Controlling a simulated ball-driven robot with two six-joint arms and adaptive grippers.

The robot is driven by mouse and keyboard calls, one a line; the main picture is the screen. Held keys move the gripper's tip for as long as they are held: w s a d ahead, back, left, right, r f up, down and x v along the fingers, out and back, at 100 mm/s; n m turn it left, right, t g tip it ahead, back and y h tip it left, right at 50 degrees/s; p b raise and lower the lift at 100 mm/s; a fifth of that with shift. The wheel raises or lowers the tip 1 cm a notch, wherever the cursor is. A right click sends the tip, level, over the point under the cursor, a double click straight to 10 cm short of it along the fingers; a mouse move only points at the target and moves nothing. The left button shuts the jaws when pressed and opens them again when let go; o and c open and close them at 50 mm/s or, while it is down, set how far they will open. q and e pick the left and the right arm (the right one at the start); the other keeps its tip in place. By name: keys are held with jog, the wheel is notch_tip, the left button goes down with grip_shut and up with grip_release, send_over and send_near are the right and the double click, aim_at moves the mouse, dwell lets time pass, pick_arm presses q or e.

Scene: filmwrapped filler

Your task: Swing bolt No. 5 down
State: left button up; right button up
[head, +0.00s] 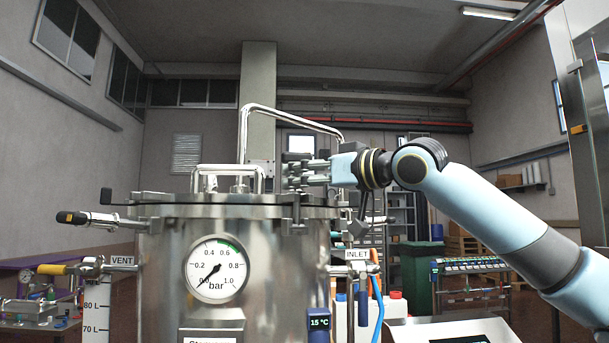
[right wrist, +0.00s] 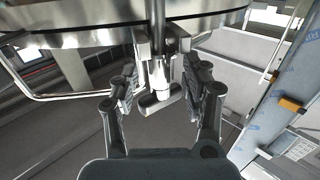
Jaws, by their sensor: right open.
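The steel vessel (head: 265,265) stands at the middle of the head view, its lid on and clamp bolts at its rim. No bolt number is readable. My right gripper (head: 296,172) is at the front right of the lid rim, above a bolt bracket (head: 294,227). In the right wrist view its fingers (right wrist: 160,86) are open, one on each side of a swing bolt with a pale nut (right wrist: 160,74) and a dark crosswise handle (right wrist: 158,102). The fingers look apart from the handle; contact cannot be told. My left gripper is out of view.
A pressure gauge (head: 217,269) is on the vessel's front. A bent steel pipe (head: 290,115) rises above the lid. A rod with a black end (head: 75,218) sticks out left, above the yellow-handled vent valve (head: 52,269). The inlet fitting (head: 357,268) is at right.

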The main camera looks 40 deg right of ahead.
grip_shut()
dwell(0.5)
